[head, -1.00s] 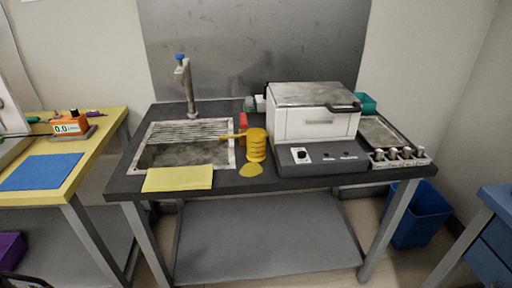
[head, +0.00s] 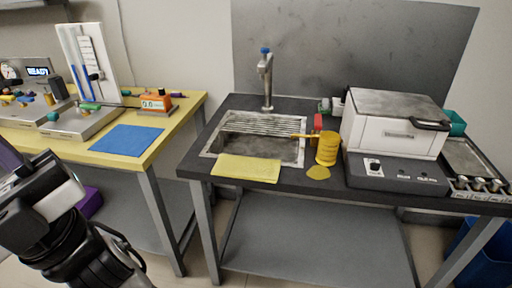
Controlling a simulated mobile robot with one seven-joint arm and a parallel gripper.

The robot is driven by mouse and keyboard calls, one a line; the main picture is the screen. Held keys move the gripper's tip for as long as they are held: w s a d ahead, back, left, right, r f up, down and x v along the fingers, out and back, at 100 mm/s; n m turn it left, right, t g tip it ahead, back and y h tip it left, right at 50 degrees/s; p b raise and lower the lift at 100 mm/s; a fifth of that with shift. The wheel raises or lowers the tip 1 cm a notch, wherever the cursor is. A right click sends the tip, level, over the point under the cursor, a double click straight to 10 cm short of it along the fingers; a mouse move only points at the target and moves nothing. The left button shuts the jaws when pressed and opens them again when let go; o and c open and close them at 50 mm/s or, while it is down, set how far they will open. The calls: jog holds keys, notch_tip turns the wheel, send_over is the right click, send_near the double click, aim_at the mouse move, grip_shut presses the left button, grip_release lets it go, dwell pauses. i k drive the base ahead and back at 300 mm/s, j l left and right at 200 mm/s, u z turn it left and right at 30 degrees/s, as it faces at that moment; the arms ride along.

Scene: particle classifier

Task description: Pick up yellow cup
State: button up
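The yellow cup (head: 327,149) stands upright on the dark counter, between the sink and the white machine. A thin orange-yellow handle or stick reaches left from it toward the sink's edge. A flat yellow-green patch (head: 318,172) lies on the counter in front of it. My gripper (head: 30,190) shows in part at the lower left of the head view, far from the cup and in front of the yellow table. Its fingertips cannot be made out, so I cannot tell whether it is open or shut.
A sink (head: 255,149) with a faucet (head: 267,80) is left of the cup, with a yellow cloth (head: 246,168) at its front edge. A white machine (head: 394,125) stands close on the right. A red item (head: 318,122) is just behind the cup. A yellow table (head: 150,155) stands left.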

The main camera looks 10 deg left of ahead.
aim_at(328, 149)
jog(key=i+l+u, duration=0.15)
jog(key=l, duration=0.25)
jog(key=i+l+u, duration=0.15)
jog(key=l, duration=0.3)
jog(key=i+l+u, duration=0.15)
jog(key=l, duration=0.25)
jog(key=i+l+u, duration=0.15)
jog(key=l, duration=0.3)
jog(key=k, duration=0.05)
